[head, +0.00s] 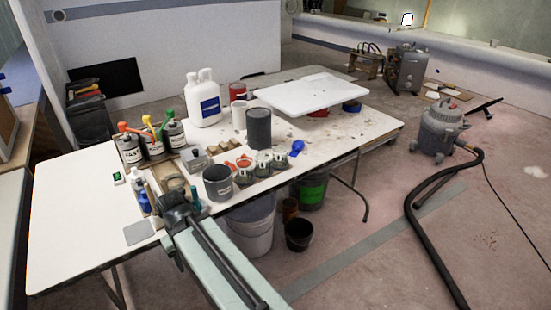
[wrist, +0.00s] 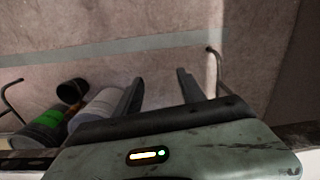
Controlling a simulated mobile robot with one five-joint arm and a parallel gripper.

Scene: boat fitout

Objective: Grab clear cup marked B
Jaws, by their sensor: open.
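Several small clear cups stand in a cluster near the front edge of the white table, among them a left one (head: 243,172), a middle one (head: 263,164) and a right one (head: 280,160). Their markings are too small to read, so I cannot tell which is B. My gripper (wrist: 160,90) is open and empty in the wrist view, with floor showing between its fingers. No clear cup shows in the wrist view. In the head view my arm reaches up from the bottom to the table's front edge, left of the cups; the fingers cannot be made out there.
A grey cup (head: 217,184) stands just left of the clear cups, and a dark grey can (head: 259,128) behind them. A blue item (head: 297,148) lies to their right. A white bucket (head: 250,232) and a black bucket (head: 299,235) stand on the floor below.

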